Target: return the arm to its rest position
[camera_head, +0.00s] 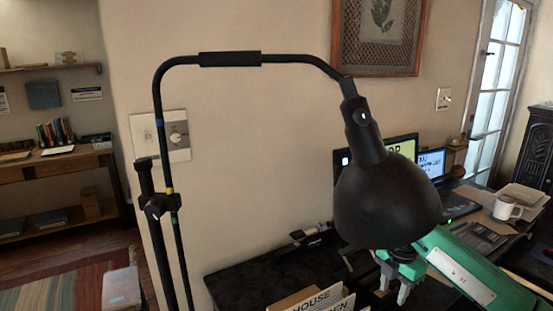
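My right gripper (394,286) shows at the lower right, just below the lamp shade. It is at the end of my green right arm (470,272), which comes in from the lower right corner. Its two grey fingers point down and look apart, with nothing seen between them. The lamp shade hides part of the wrist. My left gripper and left arm are not in view.
A black floor lamp (388,205) hangs in front of the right arm, its pole (160,235) at left. A dark desk (250,275) holds signed dividers (318,300), lit screens (431,164) and a white mug (506,208). Open floor with a rug (65,285) lies left.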

